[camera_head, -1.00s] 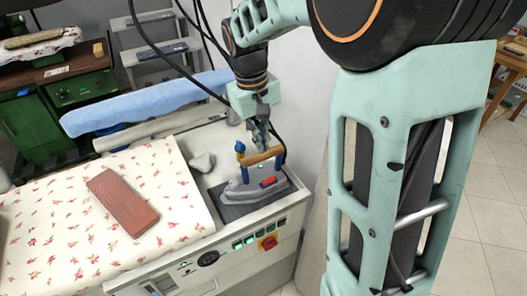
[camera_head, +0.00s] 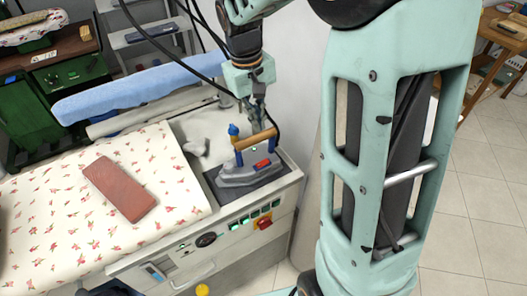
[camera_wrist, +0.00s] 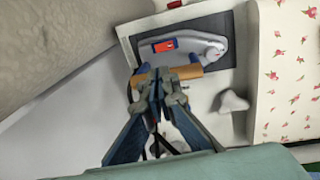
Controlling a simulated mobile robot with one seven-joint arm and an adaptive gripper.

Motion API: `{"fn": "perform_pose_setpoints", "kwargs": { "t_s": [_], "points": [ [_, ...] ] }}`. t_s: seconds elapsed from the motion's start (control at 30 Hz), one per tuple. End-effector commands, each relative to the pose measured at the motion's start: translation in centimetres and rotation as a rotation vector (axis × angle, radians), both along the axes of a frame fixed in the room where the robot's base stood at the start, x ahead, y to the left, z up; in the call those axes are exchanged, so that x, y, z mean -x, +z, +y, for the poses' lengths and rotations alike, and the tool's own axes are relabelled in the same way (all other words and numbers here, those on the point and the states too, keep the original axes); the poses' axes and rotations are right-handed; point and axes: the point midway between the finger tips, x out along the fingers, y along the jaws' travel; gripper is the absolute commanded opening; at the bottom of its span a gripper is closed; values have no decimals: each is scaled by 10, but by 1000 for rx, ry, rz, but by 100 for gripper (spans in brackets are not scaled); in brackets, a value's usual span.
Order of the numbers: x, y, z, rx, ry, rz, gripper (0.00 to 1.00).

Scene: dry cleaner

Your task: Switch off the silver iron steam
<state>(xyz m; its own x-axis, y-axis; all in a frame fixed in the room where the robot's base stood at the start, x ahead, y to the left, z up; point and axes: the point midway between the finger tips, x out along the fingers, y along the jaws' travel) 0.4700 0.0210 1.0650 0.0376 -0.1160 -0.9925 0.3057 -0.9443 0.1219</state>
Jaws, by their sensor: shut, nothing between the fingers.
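The silver iron (camera_head: 236,178) rests on a dark pad (camera_head: 268,181) at the right end of the ironing station. It has a wooden handle (camera_head: 256,138) on blue mounts, a blue knob and a small red switch (camera_head: 262,164) on its body. The red switch also shows in the wrist view (camera_wrist: 165,45), facing the camera. My gripper (camera_head: 258,122) points down just above and behind the handle, shut and empty.
The station's front panel has several green-lit switches (camera_head: 258,213) and a red rotary switch (camera_head: 265,223). A reddish-brown block (camera_head: 120,190) lies on the floral cover (camera_head: 60,205) to the left. A blue padded board (camera_head: 140,97) and dark cables are behind. A white wall is close on the right.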

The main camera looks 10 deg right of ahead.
Motion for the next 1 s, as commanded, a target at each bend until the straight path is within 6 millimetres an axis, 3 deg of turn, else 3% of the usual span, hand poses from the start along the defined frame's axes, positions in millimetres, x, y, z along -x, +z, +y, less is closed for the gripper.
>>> {"fn": "perform_pose_setpoints", "kwargs": {
  "t_s": [0.27, 0.7, 1.0],
  "points": [
    [0, -28, -4, 1, -1, 5, 0],
    [-3, -116, -13, 0, 1, 4, 0],
    [-5, -138, -16, 0, 0, 0, 0]
  ]
}}
